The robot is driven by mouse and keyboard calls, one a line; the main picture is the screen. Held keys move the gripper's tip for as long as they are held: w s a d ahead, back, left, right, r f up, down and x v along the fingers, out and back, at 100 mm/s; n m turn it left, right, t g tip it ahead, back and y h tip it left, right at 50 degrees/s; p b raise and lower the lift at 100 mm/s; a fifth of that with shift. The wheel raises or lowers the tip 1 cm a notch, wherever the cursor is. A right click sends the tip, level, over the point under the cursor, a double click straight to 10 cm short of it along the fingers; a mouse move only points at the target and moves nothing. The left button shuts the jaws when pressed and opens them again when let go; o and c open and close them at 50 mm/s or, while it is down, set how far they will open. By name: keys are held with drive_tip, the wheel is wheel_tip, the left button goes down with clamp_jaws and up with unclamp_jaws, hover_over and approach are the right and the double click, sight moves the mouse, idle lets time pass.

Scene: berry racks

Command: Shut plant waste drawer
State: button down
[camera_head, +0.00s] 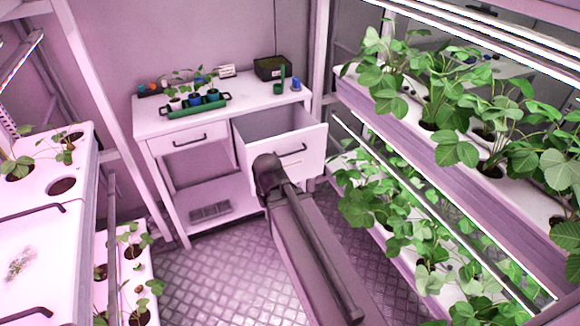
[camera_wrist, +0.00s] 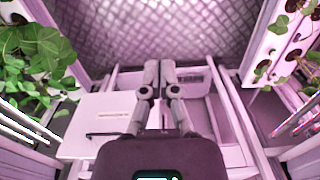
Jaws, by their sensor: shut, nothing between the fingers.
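The right-hand drawer of the white table stands pulled out. Its white front (camera_head: 310,147) has a dark handle (camera_head: 291,151), and its inside looks empty from the head view. In the wrist view a white drawer front (camera_wrist: 90,112) with a dark handle and a small unreadable label lies left of my gripper. My gripper (camera_wrist: 157,66) is shut and empty in the wrist view, with the table's frame below and around it. In the head view my arm covers the lower left corner of the open drawer's front and hides the fingers.
The left drawer (camera_head: 190,138) is closed. On the table top (camera_head: 235,97) stand a green seedling tray (camera_head: 197,106) and a black box (camera_head: 273,67). Plant racks flank both sides, with leaves reaching out from the right rack (camera_head: 405,125). Patterned floor (camera_head: 215,275) lies clear between them.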

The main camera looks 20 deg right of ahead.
drive_tip(key=shift+a, duration=0.35)
drive_tip(key=w+d+f+m+t+y+b, duration=0.2)
drive_tip(key=w+f+m+t+y+b, duration=0.5)
drive_tip(key=w+f+b, duration=1)
drive_tip(key=w+d+f+m+t+h+b, duration=0.1)
drive_tip(key=w+d+m+t+h+b, duration=0.2)
drive_tip(key=d+b, duration=0.7)
drive_tip(key=w+d+f+m+t+h+b, duration=0.2)
drive_tip(key=d+m+t+b, duration=0.5)
drive_tip(key=b, duration=0.5)
drive_tip(key=w+d+t+h, duration=0.1)
drive_tip(key=d, duration=0.1)
drive_tip(key=shift+d+f, duration=0.3)
drive_tip(key=shift+d, duration=0.05)
drive_tip(key=shift+w, duration=0.25)
